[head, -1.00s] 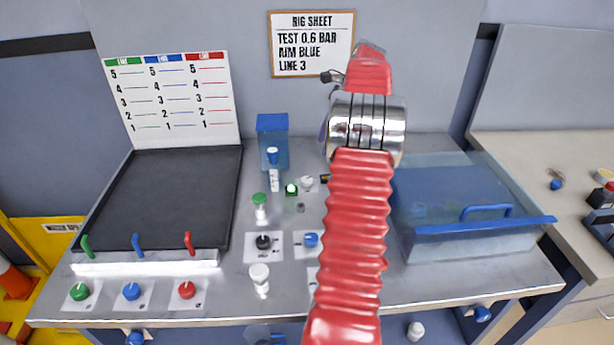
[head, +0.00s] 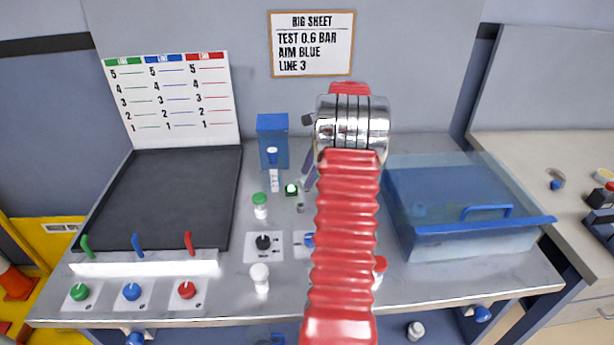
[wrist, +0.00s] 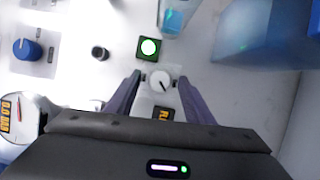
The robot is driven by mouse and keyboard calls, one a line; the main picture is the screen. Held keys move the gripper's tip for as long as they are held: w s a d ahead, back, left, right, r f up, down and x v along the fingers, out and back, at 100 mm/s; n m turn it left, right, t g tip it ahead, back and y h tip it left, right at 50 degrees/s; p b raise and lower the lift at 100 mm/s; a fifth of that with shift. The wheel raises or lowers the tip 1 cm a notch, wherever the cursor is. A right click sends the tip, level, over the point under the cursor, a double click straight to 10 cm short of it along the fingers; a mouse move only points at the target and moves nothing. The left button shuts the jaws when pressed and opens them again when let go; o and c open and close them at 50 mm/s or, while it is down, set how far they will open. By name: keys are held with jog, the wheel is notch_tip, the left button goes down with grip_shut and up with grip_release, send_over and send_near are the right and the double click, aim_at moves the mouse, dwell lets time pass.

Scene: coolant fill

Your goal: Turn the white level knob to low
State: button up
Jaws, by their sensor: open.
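The white level knob (wrist: 160,80) shows in the wrist view, with a dark pointer mark aimed toward the lower right. My gripper (wrist: 160,77) is open, with one purple-grey finger on each side of the knob. I see small gaps between the fingers and the knob; how far above it they are is hard to tell. A small orange and black display (wrist: 163,114) sits just below the knob, partly hidden by my gripper. In the head view my gripper (head: 309,179) reaches down to the panel behind the red arm, which hides the knob there.
A green-lit button (wrist: 148,48) lies just above the knob in the wrist view. A small dark-topped peg (wrist: 100,53) and a blue knob (wrist: 27,49) are to the left.

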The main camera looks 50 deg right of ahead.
jog(key=shift+w+a+f, duration=0.1)
jog(key=shift+a+f, duration=0.05)
jog(key=shift+f, duration=0.3)
jog(key=c, duration=1)
jog(key=shift+a, duration=0.2)
jog(key=shift+c, duration=0.2)
jog(key=shift+d, duration=0.15)
